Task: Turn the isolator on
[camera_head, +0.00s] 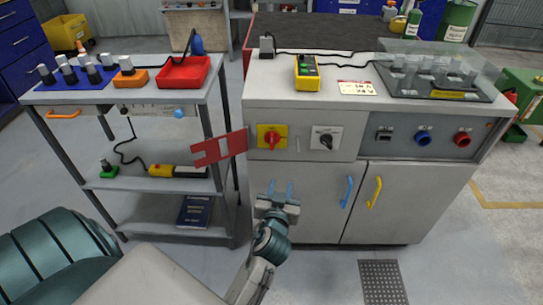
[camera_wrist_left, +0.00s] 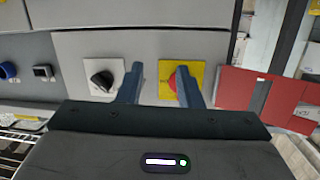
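The isolator is a red rotary knob (camera_head: 271,139) on a yellow square plate (camera_head: 261,131), on the left of the grey cabinet's front panel. The knob's handle looks roughly upright in the head view. My left gripper (camera_head: 281,187) is open and empty, below and in front of the knob. In the left wrist view, its two fingers (camera_wrist_left: 160,74) are spread. The right finger overlaps the red knob (camera_wrist_left: 171,82) and part of the yellow plate (camera_wrist_left: 196,75). Contact cannot be told there. My right gripper is not in view.
A black knob on a white plate (camera_head: 335,131) sits right of the isolator. A red slotted plate (camera_head: 219,147) sticks out at the cabinet's left edge. Blue (camera_head: 347,191) and yellow (camera_head: 375,192) handles are on the doors below. A shelf trolley (camera_head: 150,187) stands left.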

